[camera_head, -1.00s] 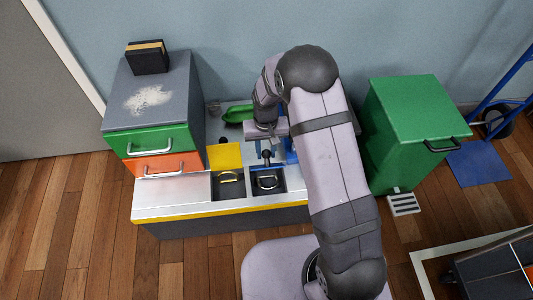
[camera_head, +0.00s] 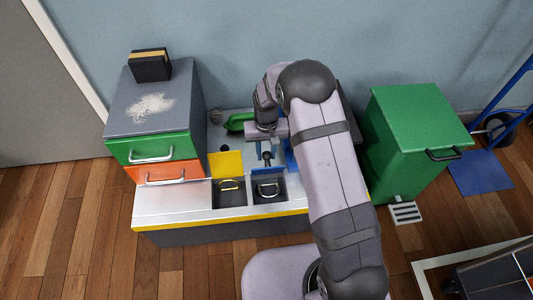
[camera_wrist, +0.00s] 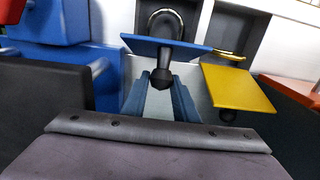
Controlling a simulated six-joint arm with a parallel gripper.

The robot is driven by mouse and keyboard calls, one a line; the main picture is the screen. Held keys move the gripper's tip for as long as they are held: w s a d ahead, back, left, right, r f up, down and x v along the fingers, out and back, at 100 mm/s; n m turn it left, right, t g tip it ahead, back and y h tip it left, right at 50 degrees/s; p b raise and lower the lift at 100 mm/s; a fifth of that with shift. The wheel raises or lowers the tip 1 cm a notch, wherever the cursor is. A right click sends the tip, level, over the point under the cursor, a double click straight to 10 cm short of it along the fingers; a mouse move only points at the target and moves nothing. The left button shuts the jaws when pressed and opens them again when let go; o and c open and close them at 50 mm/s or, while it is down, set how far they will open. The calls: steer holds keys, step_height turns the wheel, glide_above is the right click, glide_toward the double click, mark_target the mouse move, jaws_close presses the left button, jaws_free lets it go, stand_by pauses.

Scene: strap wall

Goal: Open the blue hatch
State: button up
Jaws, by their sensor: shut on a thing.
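The blue hatch (camera_head: 268,172) stands raised at the back of an open dark compartment (camera_head: 268,189) in the counter. In the wrist view the blue hatch (camera_wrist: 190,49) shows almost edge-on, with a black knob (camera_wrist: 162,79) on its near side. My gripper (camera_wrist: 161,95) has its two blue-grey fingers on either side of this knob and is shut on it. In the head view my gripper (camera_head: 267,152) is partly hidden by my arm.
A raised yellow hatch (camera_head: 226,164) is close left of the blue one, over another open compartment. A drawer cabinet (camera_head: 155,140) stands left, a green bin (camera_head: 410,140) right. In the wrist view a blue block (camera_wrist: 45,20) is close at left.

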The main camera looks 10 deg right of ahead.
steer(key=shift+w, duration=0.1)
steer(key=shift+w+f+b, duration=0.15)
steer(key=shift+w+f, duration=0.05)
steer(key=shift+w, duration=0.3)
steer(key=shift+w+f+b, duration=0.15)
steer(key=shift+w+f, duration=0.05)
steer(key=shift+w, duration=0.25)
steer(key=shift+w+f+b, duration=0.55)
steer(key=shift+w+f, duration=0.05)
steer(key=shift+w, duration=0.3)
steer(key=o, duration=0.9)
steer(key=shift+o, duration=0.2)
steer(key=shift+r, duration=0.1)
